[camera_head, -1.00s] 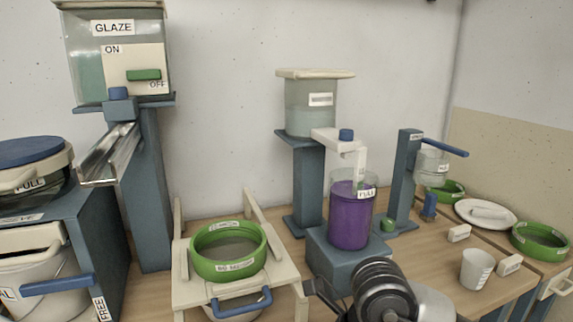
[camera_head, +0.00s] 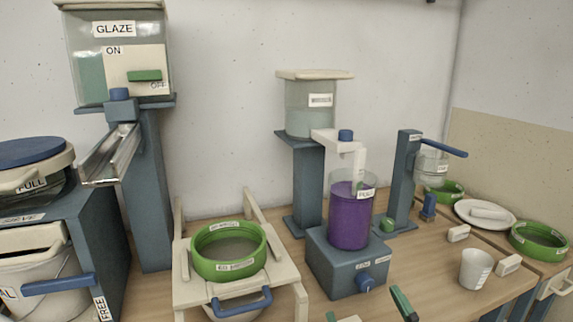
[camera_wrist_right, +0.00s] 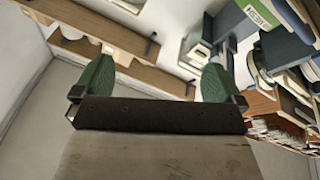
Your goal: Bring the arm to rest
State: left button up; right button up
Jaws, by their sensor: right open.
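My right gripper (camera_head: 366,309) shows at the bottom edge of the head view, its two green-padded fingers apart. It is in front of the blue mixer base (camera_head: 345,265), clear of it. The right wrist view shows the same gripper (camera_wrist_right: 156,80) open, with nothing between its fingers. The purple-filled jar (camera_head: 351,218) stands upright on the mixer base under the white spout. My left gripper is not in view.
A green-rimmed sieve (camera_head: 228,252) sits on a cream stand at centre left. A white cup (camera_head: 476,269), small labelled blocks (camera_head: 458,233), a white plate (camera_head: 485,214) and a green ring (camera_head: 539,241) are at right. The glaze tank (camera_head: 114,50) stands at left.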

jog(key=s+d+f+m+g+h, duration=0.3)
jog(key=f+g, duration=0.1)
jog(key=f, duration=0.4)
jog(key=s+d+f+m+g+h, duration=0.25)
jog(key=d+f+g, duration=0.2)
jog(key=f, duration=0.45)
jog(key=s+d+f+g, duration=0.1)
jog(key=s+f+g, duration=0.85)
jog(key=s, duration=0.45)
notch_tip(320, 180, down, 22)
jog(key=s+p, duration=0.2)
jog(key=p, duration=0.4)
jog(key=s+d+f+g+p, duration=0.1)
jog(key=s+d+f+p, duration=0.1)
jog(key=s+f, duration=0.8)
jog(key=s+p, duration=0.1)
jog(key=s, duration=0.2)
jog(key=shift+s+d+f+g, duration=0.2)
jog(key=shift+s+d+g, duration=0.15)
jog(key=shift+s+g, duration=0.05)
jog(key=shift+n, duration=0.25)
